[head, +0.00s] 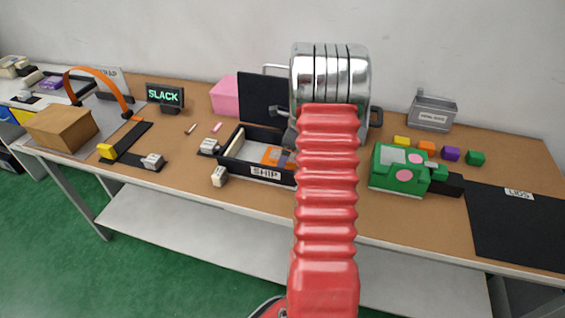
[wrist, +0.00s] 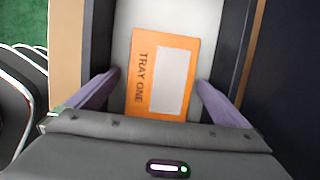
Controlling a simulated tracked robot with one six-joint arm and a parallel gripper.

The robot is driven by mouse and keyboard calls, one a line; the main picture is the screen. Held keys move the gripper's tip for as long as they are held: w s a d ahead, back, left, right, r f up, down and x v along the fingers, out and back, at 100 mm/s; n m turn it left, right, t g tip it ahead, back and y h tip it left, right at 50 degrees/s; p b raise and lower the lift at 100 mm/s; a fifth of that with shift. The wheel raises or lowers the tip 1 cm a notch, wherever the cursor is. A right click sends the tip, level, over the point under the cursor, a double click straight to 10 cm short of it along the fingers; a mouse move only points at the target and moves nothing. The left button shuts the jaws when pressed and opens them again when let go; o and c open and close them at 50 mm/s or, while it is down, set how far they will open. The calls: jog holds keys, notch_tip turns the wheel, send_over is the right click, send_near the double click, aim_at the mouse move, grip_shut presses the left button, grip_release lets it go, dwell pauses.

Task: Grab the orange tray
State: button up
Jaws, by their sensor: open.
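The orange tray (wrist: 143,88) shows in the wrist view as a flat-looking orange rectangle with the words TRAY ONE and a pale grey panel. It lies on the light floor of a black-walled box. In the head view a part of the orange tray (head: 271,155) shows inside the black box marked SHIP (head: 233,165); my red arm hides the rest. My gripper (wrist: 158,79) is open and empty. Its two purple-grey fingers stand apart, one on either side of the tray in the wrist view. I cannot tell their height above it.
The box's dark walls (wrist: 99,40) run close outside both fingers. A black panel (head: 262,100) stands upright behind the box. A green device (head: 400,168) stands to the right, and a small white block (head: 219,176) sits at the box's front left. A black mat (head: 515,225) lies far right.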

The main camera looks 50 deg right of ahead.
jog(key=shift+c, duration=0.5)
jog(key=c, duration=1.2)
jog(key=shift+w+r, duration=0.2)
jog(key=shift+r, duration=0.25)
notch_tip(320, 180, up, 11)
jog(key=w+a, duration=0.3)
jog(key=w, duration=0.2)
jog(key=w+a, duration=0.3)
jog(key=w, duration=0.3)
jog(key=w+a, duration=0.3)
jog(key=w, duration=0.3)
jog(key=shift+w+a+f, duration=0.1)
jog(key=shift+w+f, duration=0.1)
